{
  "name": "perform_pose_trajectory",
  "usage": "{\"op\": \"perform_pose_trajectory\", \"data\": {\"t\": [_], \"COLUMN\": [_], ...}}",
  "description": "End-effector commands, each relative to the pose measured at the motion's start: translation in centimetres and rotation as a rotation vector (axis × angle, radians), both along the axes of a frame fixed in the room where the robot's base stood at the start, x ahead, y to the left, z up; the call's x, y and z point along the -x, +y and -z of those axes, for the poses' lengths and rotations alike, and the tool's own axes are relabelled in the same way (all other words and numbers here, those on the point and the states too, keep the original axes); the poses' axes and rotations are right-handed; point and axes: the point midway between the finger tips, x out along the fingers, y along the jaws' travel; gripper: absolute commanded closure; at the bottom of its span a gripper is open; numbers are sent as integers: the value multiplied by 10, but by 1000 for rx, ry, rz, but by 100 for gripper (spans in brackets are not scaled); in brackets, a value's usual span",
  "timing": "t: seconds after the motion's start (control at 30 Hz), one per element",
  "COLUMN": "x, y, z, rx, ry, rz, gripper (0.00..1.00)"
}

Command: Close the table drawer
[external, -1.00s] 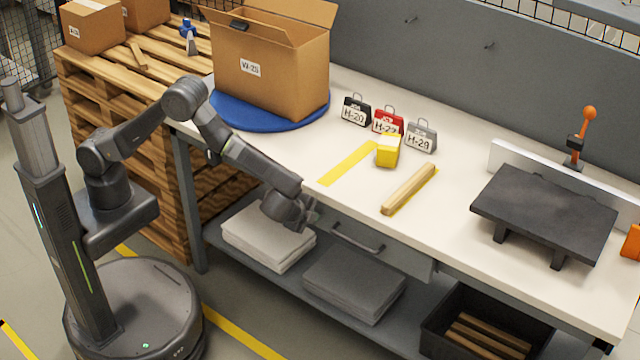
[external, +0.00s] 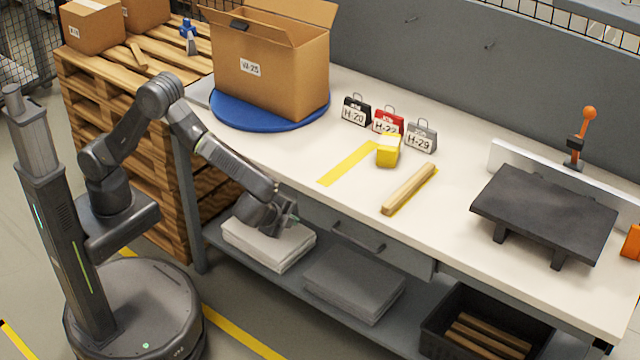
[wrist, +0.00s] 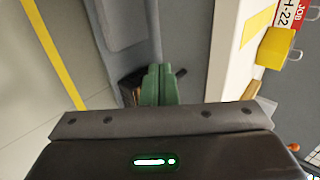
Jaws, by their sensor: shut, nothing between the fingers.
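The grey table drawer (external: 395,258) sits under the worktop, its front close below the worktop's edge. Its bar handle (external: 358,238) faces the aisle. The drawer looks flush or nearly so; a small gap cannot be ruled out. My gripper (external: 291,216) is left of the handle, below the worktop edge and above the white stack on the shelf, apart from the drawer handle. In the wrist view, the green fingers (wrist: 159,84) are together and empty. A grey front runs beside them, and a dark piece at their right is partly hidden.
The worktop (external: 300,165) overhangs my gripper. A white stack (external: 268,245) and a grey stack (external: 354,284) lie on the lower shelf, with a black crate (external: 440,325) of wooden pieces at right. Open floor lies in front of the table.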

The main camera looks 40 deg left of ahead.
Motion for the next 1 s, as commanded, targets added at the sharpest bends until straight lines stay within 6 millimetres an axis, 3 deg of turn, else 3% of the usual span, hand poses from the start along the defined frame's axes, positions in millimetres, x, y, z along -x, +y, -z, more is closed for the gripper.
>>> {"op": "perform_pose_trajectory", "data": {"t": [0.1,0.2,0.27,0.43,0.6,0.7,0.83,1.0], "x": [10,15,18,36,68,85,102,111], "y": [0,-1,-3,-25,-58,-76,-99,-122], "z": [-10,-11,-4,47,103,125,144,154], "rx": [0,-2,-7,-19,21,75,165,295], "ry": [-1,5,21,134,241,259,225,85], "rz": [0,8,34,246,565,736,933,1125], "gripper": [100,82,78,78,78,78,78,78]}}
